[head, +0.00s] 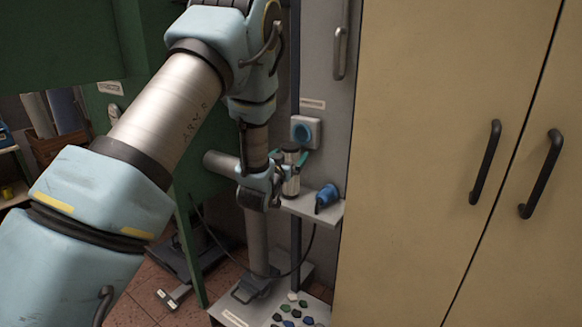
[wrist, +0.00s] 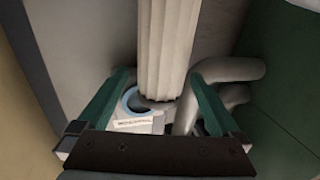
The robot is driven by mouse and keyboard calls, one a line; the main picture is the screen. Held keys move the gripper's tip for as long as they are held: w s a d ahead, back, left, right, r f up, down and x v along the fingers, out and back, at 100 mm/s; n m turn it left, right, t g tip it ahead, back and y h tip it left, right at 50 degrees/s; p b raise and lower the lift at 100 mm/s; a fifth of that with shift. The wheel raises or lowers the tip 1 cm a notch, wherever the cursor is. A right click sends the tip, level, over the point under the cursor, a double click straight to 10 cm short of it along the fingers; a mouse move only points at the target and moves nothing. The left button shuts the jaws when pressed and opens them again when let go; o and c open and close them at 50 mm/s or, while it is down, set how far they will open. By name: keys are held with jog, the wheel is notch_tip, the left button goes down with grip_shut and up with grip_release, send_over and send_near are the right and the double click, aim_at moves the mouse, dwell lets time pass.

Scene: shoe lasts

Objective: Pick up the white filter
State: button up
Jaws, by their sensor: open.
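The white filter (wrist: 167,45) is a pale ribbed cylinder in the wrist view. It rises between the two green fingers of my gripper (wrist: 158,76), with a visible gap on each side. In the head view the filter (head: 291,186) is small and partly covered by my gripper (head: 296,163), which is beside it above a small shelf. My gripper is open and around the filter without visibly holding it.
The small grey shelf (head: 303,207) also carries a blue part (head: 327,197). A blue-ringed fitting (head: 305,132) is on the wall behind. A tall beige cabinet (head: 420,150) closes off the right. Grey pipes (wrist: 228,70) run close to the right finger in the wrist view.

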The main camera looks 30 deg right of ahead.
jog(key=shift+x, duration=0.8)
jog(key=shift+c, duration=0.4)
grip_shut()
